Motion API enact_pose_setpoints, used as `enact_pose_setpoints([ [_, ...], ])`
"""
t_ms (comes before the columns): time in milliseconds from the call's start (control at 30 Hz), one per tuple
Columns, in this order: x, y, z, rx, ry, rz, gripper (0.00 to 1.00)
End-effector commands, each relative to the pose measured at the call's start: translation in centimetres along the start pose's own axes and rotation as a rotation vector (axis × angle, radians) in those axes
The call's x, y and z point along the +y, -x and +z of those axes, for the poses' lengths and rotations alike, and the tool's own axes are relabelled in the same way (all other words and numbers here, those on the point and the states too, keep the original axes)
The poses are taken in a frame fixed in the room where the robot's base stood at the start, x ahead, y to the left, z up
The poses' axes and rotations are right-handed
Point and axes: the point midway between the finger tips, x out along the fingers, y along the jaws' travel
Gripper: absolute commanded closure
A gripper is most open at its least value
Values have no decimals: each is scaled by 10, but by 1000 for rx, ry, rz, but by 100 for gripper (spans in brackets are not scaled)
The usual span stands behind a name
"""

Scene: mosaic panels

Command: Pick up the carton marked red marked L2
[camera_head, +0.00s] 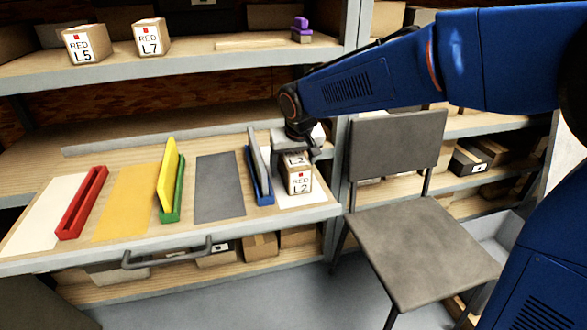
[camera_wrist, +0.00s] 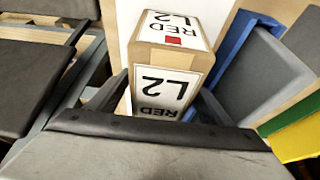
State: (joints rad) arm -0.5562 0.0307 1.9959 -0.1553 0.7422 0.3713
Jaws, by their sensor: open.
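The carton marked RED L2 (camera_head: 299,180) stands on a white panel (camera_head: 308,199) at the right end of the pulled-out drawer board. It is brown with white labels and a small red square. My gripper (camera_head: 300,150) is directly above and behind it in the head view, partly covering its top. In the wrist view the carton (camera_wrist: 170,62) is large at the centre, with its near end between my open fingers (camera_wrist: 153,103). I cannot tell whether the fingers touch it.
A blue holder (camera_head: 262,190) with a grey panel stands close left of the carton. Green (camera_head: 173,203) and red (camera_head: 82,204) holders stand farther left. Cartons L5 (camera_head: 86,44) and L7 (camera_head: 151,37) sit on the upper shelf. A grey chair (camera_head: 415,245) stands right of the board.

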Motion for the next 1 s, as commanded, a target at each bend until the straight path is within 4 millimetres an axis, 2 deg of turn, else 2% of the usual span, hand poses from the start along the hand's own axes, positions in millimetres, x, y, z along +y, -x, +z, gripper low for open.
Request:
enact_pose_setpoints([
  [267, 0, 0, 0, 0, 0, 0, 27],
  [367, 0, 0, 0, 0, 0, 0, 46],
  [567, 0, 0, 0, 0, 0, 0, 94],
  [600, 0, 0, -1, 2, 0, -1, 98],
  [867, 0, 3, -2, 3, 0, -1, 98],
  [1000, 0, 15, -7, 5, -1, -1, 98],
])
